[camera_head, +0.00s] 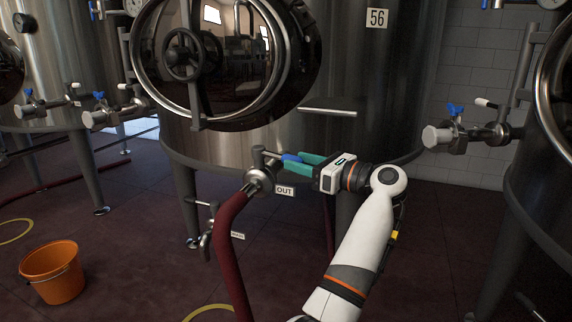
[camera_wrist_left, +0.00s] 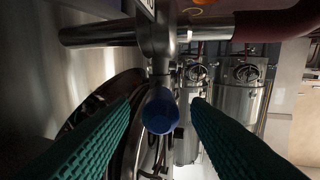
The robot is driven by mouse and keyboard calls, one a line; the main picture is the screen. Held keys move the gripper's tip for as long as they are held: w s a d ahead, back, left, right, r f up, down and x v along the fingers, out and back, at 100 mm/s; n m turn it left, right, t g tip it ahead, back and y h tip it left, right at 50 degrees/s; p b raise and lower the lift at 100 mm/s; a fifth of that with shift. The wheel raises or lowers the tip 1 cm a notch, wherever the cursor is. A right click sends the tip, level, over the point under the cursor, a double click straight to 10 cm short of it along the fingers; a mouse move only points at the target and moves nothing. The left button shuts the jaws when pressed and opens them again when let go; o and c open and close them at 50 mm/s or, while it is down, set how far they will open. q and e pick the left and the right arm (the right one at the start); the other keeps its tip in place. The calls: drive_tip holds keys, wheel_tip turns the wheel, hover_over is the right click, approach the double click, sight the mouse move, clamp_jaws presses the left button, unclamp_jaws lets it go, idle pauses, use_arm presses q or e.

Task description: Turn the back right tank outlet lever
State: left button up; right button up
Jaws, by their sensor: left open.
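The outlet valve (camera_head: 260,178) sits low on the front of a large steel tank (camera_head: 345,85) marked 56, above an "OUT" label (camera_head: 285,190). Its lever has a blue handle (camera_head: 290,157) pointing right, toward my gripper. My left gripper (camera_head: 294,162) has teal fingers and is open, with the handle end at its fingertips. In the left wrist view the round blue handle end (camera_wrist_left: 160,111) lies between the two spread fingers (camera_wrist_left: 161,106), with a visible gap on both sides. My right gripper is not in view.
A dark red hose (camera_head: 229,240) hangs from the outlet valve. A smaller valve (camera_head: 208,235) is below left. Another tank's valve with a blue handle (camera_head: 455,110) juts in at right. An orange bucket (camera_head: 53,270) stands on the floor at left.

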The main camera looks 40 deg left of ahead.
sight(280, 157)
use_arm(q)
drive_tip(key=shift+a+b, duration=0.45)
drive_tip(key=shift+a, duration=1.8)
clamp_jaws()
